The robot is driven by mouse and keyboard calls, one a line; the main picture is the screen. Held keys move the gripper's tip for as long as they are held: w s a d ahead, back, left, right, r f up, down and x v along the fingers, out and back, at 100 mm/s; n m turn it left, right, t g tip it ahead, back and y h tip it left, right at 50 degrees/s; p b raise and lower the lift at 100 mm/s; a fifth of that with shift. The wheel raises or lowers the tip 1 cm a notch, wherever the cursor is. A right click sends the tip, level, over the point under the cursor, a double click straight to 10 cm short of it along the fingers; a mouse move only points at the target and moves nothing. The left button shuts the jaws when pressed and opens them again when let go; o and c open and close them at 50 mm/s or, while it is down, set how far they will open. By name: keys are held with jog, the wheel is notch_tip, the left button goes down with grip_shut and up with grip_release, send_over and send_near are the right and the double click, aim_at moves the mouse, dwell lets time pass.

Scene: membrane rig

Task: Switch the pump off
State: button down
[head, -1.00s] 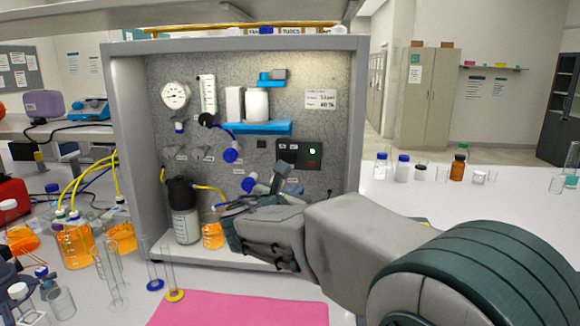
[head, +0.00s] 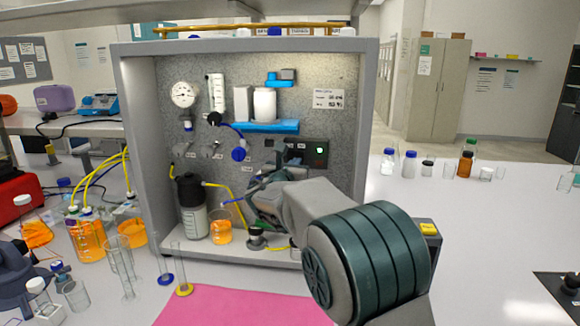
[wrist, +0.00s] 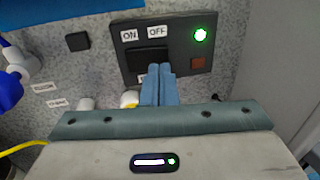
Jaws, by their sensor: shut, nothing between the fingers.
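The dark pump switch panel (head: 322,148) is on the speckled back wall of the rig. In the wrist view the panel (wrist: 180,48) carries ON and OFF labels, a black rocker switch (wrist: 135,60) below them, a lit green lamp (wrist: 201,35) and a dull red-brown square (wrist: 197,63). My gripper (wrist: 158,70) is shut and empty. Its blue-grey fingertips are in front of the rocker, below the OFF label, and hide its right part. I cannot tell whether they touch it. In the head view the arm hides part of the gripper.
A grey frame (head: 138,160) encloses the rig on both sides. A blue shelf (head: 262,127) with white containers is above, and a dark-capped bottle (head: 193,222) and an orange beaker (head: 221,235) stand at lower left. Glass cylinders (head: 180,265) stand in front, beside a pink mat (head: 240,308).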

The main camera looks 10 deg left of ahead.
jog(key=shift+w+d, duration=0.15)
jog(key=shift+w, duration=0.45)
